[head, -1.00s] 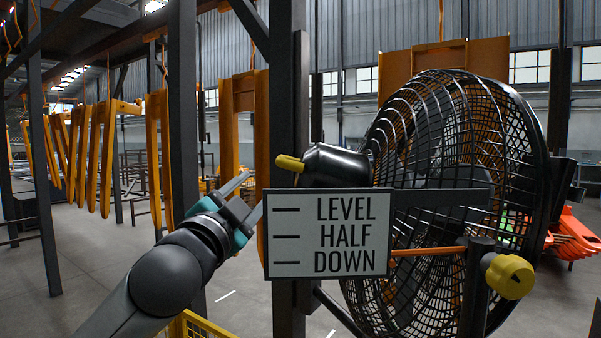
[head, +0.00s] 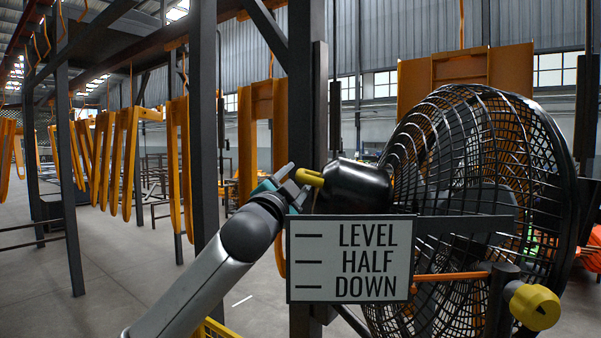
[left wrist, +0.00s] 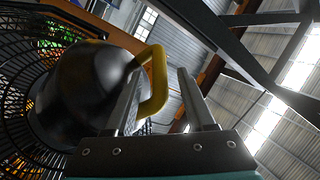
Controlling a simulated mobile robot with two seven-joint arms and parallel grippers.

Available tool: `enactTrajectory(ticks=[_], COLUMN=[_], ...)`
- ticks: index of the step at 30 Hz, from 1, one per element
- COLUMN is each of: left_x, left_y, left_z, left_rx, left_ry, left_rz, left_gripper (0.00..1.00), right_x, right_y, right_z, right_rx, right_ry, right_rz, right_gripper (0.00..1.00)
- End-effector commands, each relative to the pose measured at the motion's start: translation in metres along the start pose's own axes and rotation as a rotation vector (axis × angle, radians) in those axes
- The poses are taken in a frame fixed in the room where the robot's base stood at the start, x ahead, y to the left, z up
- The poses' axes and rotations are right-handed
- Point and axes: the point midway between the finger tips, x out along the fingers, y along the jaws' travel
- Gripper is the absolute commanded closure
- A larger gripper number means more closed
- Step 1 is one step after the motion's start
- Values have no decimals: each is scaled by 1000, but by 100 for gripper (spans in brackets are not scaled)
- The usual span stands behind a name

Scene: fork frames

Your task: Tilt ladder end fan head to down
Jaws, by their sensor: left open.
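The black fan (head: 470,190) stands at the right in the head view, its round cage facing right. Its dark motor housing (head: 355,187) has a yellow handle (head: 309,177) at its left end. The handle is a loop in the left wrist view (left wrist: 158,78). My left gripper (head: 291,180) is open at the handle; in the wrist view, part of the loop shows between the fingers. I cannot tell whether they touch it. A white sign (head: 350,259) reads LEVEL, HALF, DOWN. An orange rod (head: 450,276) meets its right edge between HALF and DOWN. My right gripper is out of view.
A yellow knob (head: 534,307) sits on a dark post at the lower right. A dark steel column (head: 306,100) stands behind the sign. Orange frames (head: 115,155) hang at the left. A yellow rail (head: 215,330) shows low down. Bare floor lies at the left.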

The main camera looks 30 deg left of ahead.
Motion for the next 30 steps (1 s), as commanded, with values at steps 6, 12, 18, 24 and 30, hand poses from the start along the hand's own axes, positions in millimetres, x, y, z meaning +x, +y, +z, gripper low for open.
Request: enactTrajectory(ticks=[6, 12, 18, 24, 30], left_x=[22, 31, 32, 31, 31], left_y=[-1, 0, 0, 0, 0], left_z=[0, -1, 0, 0, 0], left_rx=[-1, 0, 0, 0, 0], left_ry=[-1, 1, 0, 0, 0], left_rz=[0, 0, 1, 1, 1], left_gripper=[45, 45, 45, 57, 79], right_x=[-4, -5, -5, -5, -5], right_y=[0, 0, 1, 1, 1], right_z=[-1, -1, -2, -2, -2], right_rx=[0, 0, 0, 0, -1], right_ry=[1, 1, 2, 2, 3], right_rz=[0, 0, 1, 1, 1], right_gripper=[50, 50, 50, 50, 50])
